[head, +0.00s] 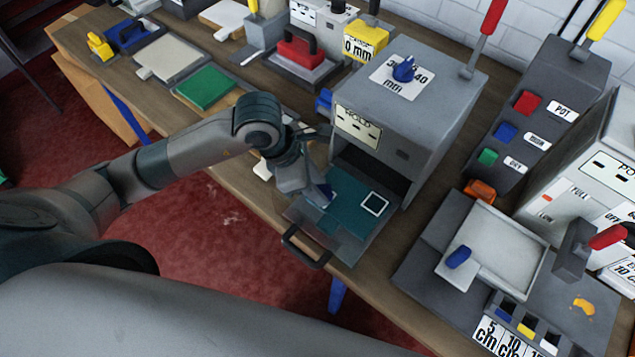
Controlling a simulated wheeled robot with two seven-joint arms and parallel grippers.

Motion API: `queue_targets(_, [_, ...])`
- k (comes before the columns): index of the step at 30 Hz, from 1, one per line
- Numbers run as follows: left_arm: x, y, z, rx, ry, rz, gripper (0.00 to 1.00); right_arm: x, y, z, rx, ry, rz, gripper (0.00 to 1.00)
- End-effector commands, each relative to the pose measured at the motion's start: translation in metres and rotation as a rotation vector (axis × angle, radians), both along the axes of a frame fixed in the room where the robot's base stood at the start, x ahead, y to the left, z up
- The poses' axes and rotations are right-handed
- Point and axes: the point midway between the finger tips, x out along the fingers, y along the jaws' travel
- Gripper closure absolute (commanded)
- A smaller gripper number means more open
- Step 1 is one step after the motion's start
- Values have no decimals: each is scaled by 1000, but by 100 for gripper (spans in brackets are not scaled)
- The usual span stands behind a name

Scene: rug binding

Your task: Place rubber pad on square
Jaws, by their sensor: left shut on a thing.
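My left gripper (318,194) reaches in from the left over the teal floor of a pulled-out drawer (345,236) on a grey machine. It is shut on a small bluish-grey piece, which I take to be the rubber pad (328,192); the fingers hide much of it. I cannot tell whether the pad touches the drawer floor. The white-outlined square (375,204) lies on the drawer floor, to the right of the gripper, and is bare. My right gripper is not in view.
The grey machine (430,85) with a blue knob stands over the back of the drawer. A dark handle (305,250) is at its front. A green pad (206,88) lies at the left. A grey press with a pale tray (505,245) stands at the right.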

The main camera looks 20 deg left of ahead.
Motion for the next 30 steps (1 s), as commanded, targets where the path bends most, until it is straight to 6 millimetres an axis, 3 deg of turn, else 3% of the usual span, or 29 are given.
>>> queue_targets(11, [0, 0, -4, 0, 0, -1, 91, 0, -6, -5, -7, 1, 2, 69])
queue_targets(12, [0, 0, -3, 0, 0, -1, 65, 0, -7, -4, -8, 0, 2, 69])
queue_targets(14, [0, 0, -3, 0, 0, -1, 51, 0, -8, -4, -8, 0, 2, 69])
queue_targets(30, [0, 1, 3, -1, -3, 0, 51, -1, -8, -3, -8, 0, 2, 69])
